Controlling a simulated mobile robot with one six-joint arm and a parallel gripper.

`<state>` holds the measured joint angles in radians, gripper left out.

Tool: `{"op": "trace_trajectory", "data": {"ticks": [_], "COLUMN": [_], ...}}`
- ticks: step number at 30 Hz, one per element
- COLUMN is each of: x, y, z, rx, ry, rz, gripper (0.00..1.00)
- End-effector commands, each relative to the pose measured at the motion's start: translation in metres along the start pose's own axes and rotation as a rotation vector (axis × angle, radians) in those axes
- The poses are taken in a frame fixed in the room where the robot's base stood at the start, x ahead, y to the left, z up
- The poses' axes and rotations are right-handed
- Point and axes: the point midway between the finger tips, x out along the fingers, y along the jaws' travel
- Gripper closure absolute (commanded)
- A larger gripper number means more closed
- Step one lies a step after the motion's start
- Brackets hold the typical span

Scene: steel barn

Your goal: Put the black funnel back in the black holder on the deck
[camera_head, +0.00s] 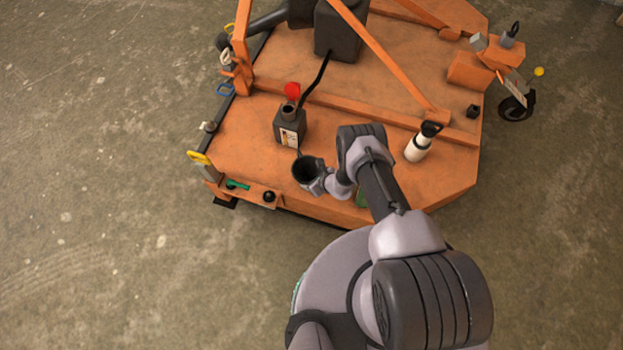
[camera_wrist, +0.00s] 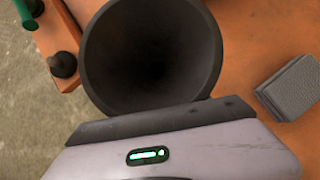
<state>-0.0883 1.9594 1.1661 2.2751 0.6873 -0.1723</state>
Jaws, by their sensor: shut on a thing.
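The black funnel (camera_head: 307,170) is in my gripper (camera_head: 322,183), above the front part of the orange deck (camera_head: 240,150). Its wide mouth faces up toward the camera. In the wrist view the funnel (camera_wrist: 150,48) fills the upper middle, its rim close to the gripper body. The fingertips are mostly hidden. A small black cup-like piece (camera_head: 473,111) stands at the deck's right side; I cannot tell for sure whether it is the holder.
A dark jug with a red cap (camera_head: 290,127) stands just behind the funnel. A white bottle (camera_head: 419,147) stands right of my arm. A black knob (camera_head: 268,196) sits at the front edge. The wrist view shows a grey ribbed block (camera_wrist: 292,88).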

Motion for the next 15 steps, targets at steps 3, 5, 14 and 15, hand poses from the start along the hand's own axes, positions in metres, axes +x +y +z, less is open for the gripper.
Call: {"op": "trace_trajectory", "data": {"ticks": [3,5,14,15], "x": [0.0028,0.0043,0.0100,0.0102], "y": [0.0005,0.0005,0.0005,0.0005], "z": [-0.0024,-0.0035,-0.0075,-0.0077], "rx": [0.000,0.000,0.000,0.000], "ry": [0.000,0.000,0.000,0.000], "rz": [0.001,0.000,0.000,0.000], "gripper": [1.00,1.00,1.00,1.00]}}
